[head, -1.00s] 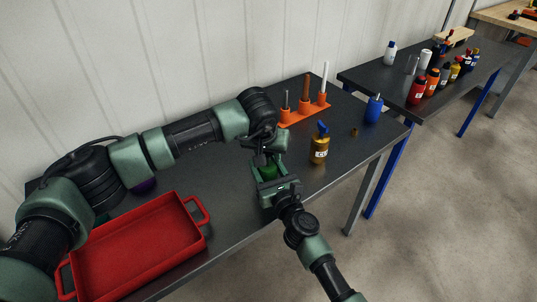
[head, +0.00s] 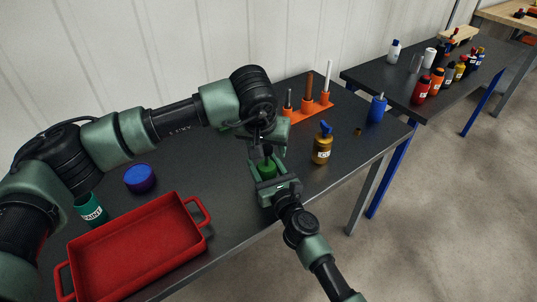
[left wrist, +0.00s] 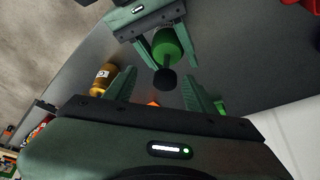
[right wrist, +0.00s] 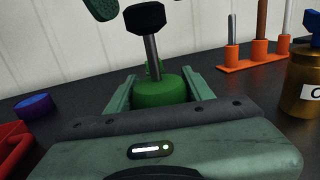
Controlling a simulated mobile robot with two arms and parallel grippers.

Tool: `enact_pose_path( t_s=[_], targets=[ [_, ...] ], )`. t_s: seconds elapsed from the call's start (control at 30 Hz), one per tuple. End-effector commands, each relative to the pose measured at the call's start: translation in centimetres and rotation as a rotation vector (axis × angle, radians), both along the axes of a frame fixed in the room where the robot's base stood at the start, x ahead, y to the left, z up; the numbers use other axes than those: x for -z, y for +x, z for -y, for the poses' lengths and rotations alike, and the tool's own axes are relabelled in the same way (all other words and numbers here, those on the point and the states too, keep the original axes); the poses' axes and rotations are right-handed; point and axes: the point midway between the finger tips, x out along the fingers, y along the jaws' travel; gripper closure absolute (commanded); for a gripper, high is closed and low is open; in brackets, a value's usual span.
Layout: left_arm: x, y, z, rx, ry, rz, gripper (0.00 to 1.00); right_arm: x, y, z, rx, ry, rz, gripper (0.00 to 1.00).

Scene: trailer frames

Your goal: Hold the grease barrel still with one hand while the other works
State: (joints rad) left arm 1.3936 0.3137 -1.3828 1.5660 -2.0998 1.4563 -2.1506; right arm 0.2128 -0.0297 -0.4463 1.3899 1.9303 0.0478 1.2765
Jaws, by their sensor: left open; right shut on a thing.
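The grease barrel is a green cylinder with a metal rod and a dark knob on top. It stands upright between the fingers of my right gripper (right wrist: 160,80), which is shut on it; its green body (right wrist: 158,94) and dark knob (right wrist: 146,18) show clearly in the right wrist view. In the head view the barrel (head: 267,171) is partly hidden by both grippers. My left gripper (head: 262,148) is above the barrel, close to the knob. In the left wrist view its open fingers (left wrist: 160,80) stand apart on either side of the dark knob (left wrist: 165,80), without visible contact.
A red tray (head: 197,211) lies at the table's front left, with a blue round container (head: 140,178) and a green can (head: 90,208) behind it. An orange rack (head: 311,110) stands at the back. An amber bottle (head: 321,150) stands right of the barrel.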

Motion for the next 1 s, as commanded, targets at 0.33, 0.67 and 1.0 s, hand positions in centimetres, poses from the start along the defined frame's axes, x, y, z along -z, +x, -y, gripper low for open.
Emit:
enact_pose_path(
  t_s=[0.33,0.67,1.0],
  targets=[
    [-2.9,0.5,-0.2,-0.104,0.005,-0.058,0.44,1.4,-0.3,0.5,0.007,-0.011,-0.021,0.95],
    [-6.8,0.7,-0.1,-0.364,0.015,-0.264,0.44,1.4,-0.2,0.6,0.011,-0.012,-0.022,0.95],
    [-3.2,1.0,-0.3,-0.388,0.018,-0.291,0.44,1.4,-0.2,0.7,0.012,-0.013,-0.022,0.95]
  ],
)
